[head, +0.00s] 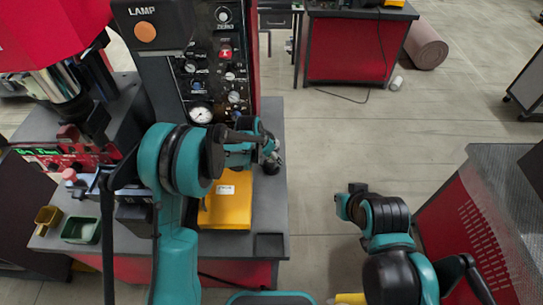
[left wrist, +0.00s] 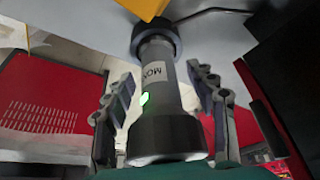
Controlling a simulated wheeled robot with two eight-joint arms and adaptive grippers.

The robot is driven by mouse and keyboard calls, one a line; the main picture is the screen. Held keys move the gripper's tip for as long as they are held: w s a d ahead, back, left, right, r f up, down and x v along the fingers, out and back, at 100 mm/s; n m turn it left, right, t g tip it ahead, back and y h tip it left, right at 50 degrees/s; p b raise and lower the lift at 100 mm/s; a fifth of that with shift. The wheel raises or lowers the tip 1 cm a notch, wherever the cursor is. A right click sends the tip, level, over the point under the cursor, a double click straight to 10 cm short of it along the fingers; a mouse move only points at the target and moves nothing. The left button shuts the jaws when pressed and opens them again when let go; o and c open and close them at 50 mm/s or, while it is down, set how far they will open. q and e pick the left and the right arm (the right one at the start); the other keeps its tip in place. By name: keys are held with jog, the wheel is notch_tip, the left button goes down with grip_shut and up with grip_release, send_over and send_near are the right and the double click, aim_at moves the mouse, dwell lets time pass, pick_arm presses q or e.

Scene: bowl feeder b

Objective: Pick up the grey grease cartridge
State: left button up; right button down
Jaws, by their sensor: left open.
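The grey grease cartridge (left wrist: 158,85), a cylinder with dark ends and a white label, stands between the fingers of my left gripper (left wrist: 160,100) in the left wrist view. The fingers are spread, one on each side, with a visible gap to it. Its far dark end rests against the grey table top. In the head view my left gripper (head: 270,150) is over the right edge of the table, and only a small dark part of the cartridge (head: 272,167) shows below it. My right arm's end (head: 352,195) is at the lower right, away from the table; its fingers cannot be made out.
A yellow box (head: 228,207) sits on the grey table (head: 262,220) just left of the cartridge. The tall control panel (head: 205,65) rises behind. Open floor lies to the right.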

pick_arm(q)
grip_shut()
jog(key=shift+r, duration=0.2)
